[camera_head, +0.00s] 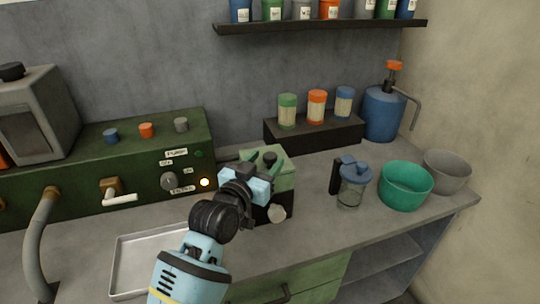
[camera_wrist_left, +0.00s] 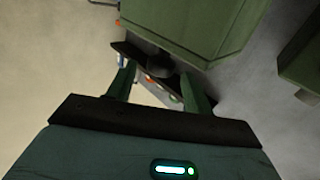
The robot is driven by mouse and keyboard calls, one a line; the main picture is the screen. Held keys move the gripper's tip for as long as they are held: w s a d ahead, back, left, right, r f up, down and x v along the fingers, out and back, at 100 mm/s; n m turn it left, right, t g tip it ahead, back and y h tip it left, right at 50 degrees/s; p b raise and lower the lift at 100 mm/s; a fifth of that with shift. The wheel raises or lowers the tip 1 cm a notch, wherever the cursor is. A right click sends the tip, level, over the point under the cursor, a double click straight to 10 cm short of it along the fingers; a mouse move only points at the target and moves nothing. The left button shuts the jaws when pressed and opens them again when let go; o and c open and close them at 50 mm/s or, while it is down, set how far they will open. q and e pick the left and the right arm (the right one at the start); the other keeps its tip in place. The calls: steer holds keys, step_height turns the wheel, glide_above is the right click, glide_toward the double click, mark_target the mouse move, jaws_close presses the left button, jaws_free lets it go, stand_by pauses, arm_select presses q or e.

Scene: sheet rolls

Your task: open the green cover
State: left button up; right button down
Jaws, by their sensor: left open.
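The green cover (camera_head: 284,182) is the top of a small machine in the middle of the counter, and it looks closed. In the left wrist view the green cover (camera_wrist_left: 185,22) fills the top. The open fingers of the left gripper (camera_wrist_left: 160,78) point toward it, with a dark rounded part (camera_wrist_left: 160,62) between or just beyond them. I cannot tell whether they touch it. My right gripper is not in view.
A green control panel (camera_head: 150,165) with knobs and a tap stands at left. A metal tray (camera_head: 125,275) lies in front. A lidded jug (camera_head: 351,190), a green bowl (camera_head: 405,187) and a grey bowl (camera_head: 447,172) stand at right. Jars line a black riser (camera_head: 315,135) behind.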

mark_target(269, 155)
arm_select(q)
steer(key=shift+x, duration=1.6)
jaws_close()
steer(key=shift+a+r, duration=0.1)
